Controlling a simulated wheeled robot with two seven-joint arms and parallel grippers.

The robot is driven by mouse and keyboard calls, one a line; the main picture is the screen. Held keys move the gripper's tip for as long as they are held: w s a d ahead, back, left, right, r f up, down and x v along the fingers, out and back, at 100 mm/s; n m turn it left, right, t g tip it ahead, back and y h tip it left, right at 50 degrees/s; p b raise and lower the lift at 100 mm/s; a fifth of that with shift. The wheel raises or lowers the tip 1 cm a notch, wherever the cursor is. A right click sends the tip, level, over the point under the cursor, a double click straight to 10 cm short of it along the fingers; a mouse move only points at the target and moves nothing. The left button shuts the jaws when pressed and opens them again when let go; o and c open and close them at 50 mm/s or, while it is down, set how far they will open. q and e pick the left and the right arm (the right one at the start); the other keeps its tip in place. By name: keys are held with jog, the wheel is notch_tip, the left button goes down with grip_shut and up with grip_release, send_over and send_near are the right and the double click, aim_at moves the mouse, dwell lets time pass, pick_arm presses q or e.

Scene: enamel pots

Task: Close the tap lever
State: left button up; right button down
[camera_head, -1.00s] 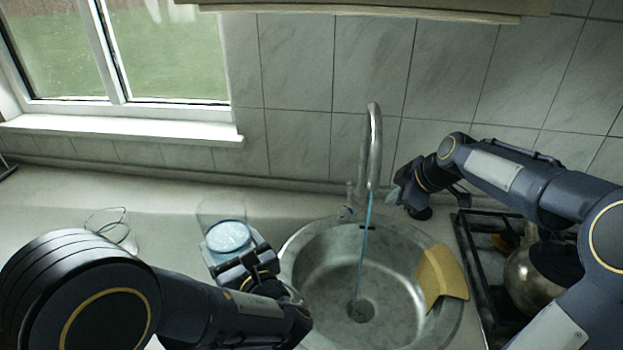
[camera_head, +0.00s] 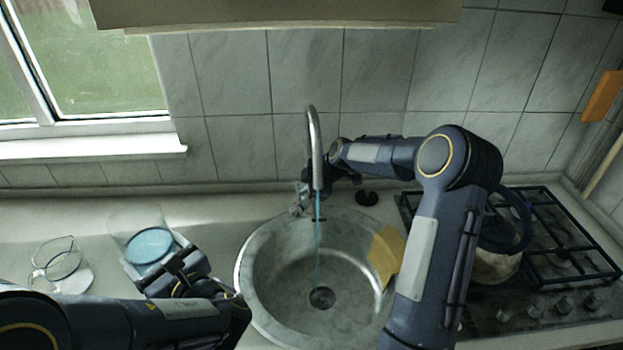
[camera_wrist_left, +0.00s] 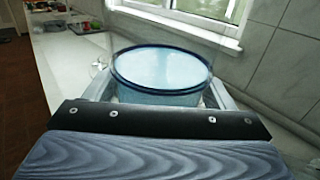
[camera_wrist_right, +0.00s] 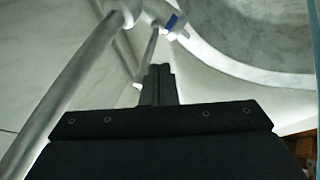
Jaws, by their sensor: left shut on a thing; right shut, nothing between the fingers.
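The metal tap (camera_head: 314,145) arches over the sink, and a thin blue water stream (camera_head: 318,235) falls from it. The tap lever (camera_wrist_right: 150,50) shows in the right wrist view as a thin rod beside the tap body, near a blue mark. My right gripper (camera_wrist_right: 157,70) is shut and empty, with its fingertips close beside the lever; I cannot tell whether they touch. In the head view the right gripper is partly hidden behind the spout. My left gripper (camera_head: 180,270) is shut on a clear container of blue water (camera_head: 150,245), also filling the left wrist view (camera_wrist_left: 160,75).
The round steel sink (camera_head: 255,265) has a yellow cloth (camera_head: 385,255) over its right rim. A glass jug (camera_head: 58,262) stands on the left counter. A gas stove (camera_head: 560,240) with a kettle (camera_head: 497,265) lies right. The tiled wall is close behind the tap.

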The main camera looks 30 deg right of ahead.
pick_arm(q)
jog(key=shift+r, duration=0.35)
pick_arm(e)
jog(key=shift+x, duration=0.75)
pick_arm(q)
notch_tip(320, 180, down, 4)
jog(key=b, duration=0.3)
jog(key=shift+b, duration=0.3)
jog(key=shift+f+b, duration=0.25)
jog(key=shift+b, duration=0.1)
jog(key=shift+r, duration=0.1)
pick_arm(e)
jog(key=shift+w+d+r, duration=0.15)
jog(key=shift+w+d, duration=0.05)
jog(key=shift+d, duration=0.2)
jog(key=shift+w+d+r, duration=0.1)
jog(key=shift+w+d, duration=0.05)
jog(key=shift+d, duration=0.3)
jog(key=shift+w+d+r, duration=0.1)
jog(key=shift+d, duration=0.05)
